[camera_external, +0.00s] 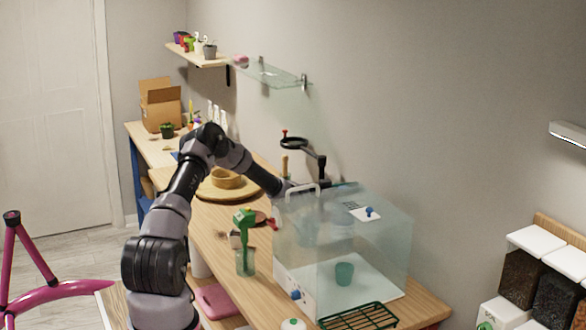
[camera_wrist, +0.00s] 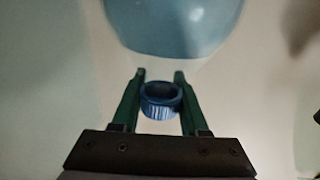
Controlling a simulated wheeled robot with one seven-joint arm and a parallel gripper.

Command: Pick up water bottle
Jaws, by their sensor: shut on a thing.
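In the wrist view my gripper (camera_wrist: 160,76) has its two dark green fingers on either side of a small blue ribbed piece (camera_wrist: 160,107), like a cap or ring with a dark hollow top, and is shut on it. I cannot tell whether this belongs to a water bottle. A large rounded blue shape (camera_wrist: 172,25) lies beyond the fingertips. In the outside view my arm reaches to the back left top of a clear box, where the fingers are hard to make out.
The clear box (camera_external: 392,245) fills the bench's right end, with a teal cup (camera_external: 344,273) inside and blue knobs on it. A green wire rack (camera_external: 358,316) lies in front. A wooden round board (camera_external: 215,192) and a black ring stand (camera_external: 294,143) are behind.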

